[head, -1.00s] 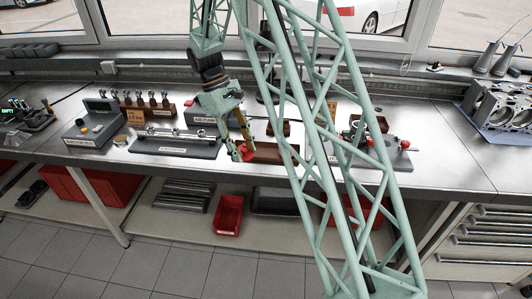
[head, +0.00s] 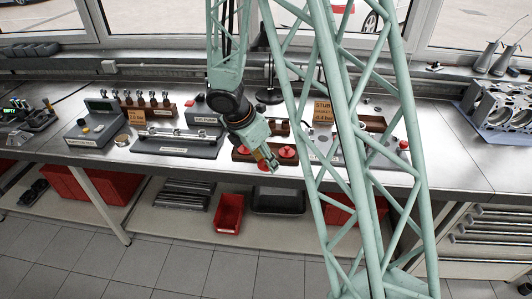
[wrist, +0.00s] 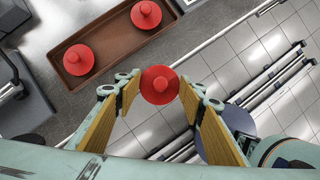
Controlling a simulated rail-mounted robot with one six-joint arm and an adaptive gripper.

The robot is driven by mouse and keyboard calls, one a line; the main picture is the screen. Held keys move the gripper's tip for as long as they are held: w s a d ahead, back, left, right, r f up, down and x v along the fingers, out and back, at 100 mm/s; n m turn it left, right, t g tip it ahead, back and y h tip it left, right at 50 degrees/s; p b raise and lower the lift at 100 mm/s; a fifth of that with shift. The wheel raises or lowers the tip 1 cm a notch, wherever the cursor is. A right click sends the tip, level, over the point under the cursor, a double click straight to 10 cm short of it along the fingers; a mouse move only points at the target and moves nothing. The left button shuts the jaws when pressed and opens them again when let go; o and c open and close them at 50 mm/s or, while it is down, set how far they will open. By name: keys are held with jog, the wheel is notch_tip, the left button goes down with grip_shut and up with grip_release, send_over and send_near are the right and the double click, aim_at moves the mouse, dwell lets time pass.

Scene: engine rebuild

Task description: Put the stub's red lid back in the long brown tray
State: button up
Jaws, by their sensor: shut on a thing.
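My gripper (wrist: 159,92) is shut on a red lid (wrist: 159,85), a round disc with a knob, held between its yellow finger pads. In the head view the gripper (head: 268,163) and held lid are at the bench's front edge. The long brown tray (wrist: 112,47) lies apart from the held lid, up and left of it in the wrist view. Two other red lids, one at the tray's left (wrist: 79,60) and one at its right (wrist: 146,14), sit in the tray. In the head view my gripper partly hides the tray (head: 238,156).
A wooden STUB sign (head: 322,110) stands behind and right of the tray. A grey labelled fixture (head: 176,147) lies left of it. The bench's front edge is close to my gripper, with a red bin (head: 229,213) and a dark tray (head: 278,201) on the shelf below.

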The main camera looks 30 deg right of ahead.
jog(key=shift+s+a+f+n+t, duration=0.2)
jog(key=shift+s+a+n+t, duration=0.1)
jog(key=shift+s+a+n, duration=0.4)
jog(key=shift+s+d, duration=0.1)
jog(key=shift+d, duration=0.05)
jog(key=shift+d, duration=0.1)
jog(key=w+d+p, duration=0.1)
jog(key=w+d, duration=0.1)
jog(key=w, duration=0.2)
jog(key=w+d+f+p, duration=0.1)
jog(key=w+d, duration=0.2)
jog(key=w, duration=0.2)
jog(key=w+d+p, duration=0.1)
jog(key=w+d, duration=0.1)
jog(key=w, duration=0.3)
jog(key=shift+d+f, duration=0.25)
jog(key=shift+d, duration=0.1)
jog(key=shift+f+b, duration=0.3)
jog(key=shift+f, duration=1.45)
jog(key=shift+f, duration=0.15)
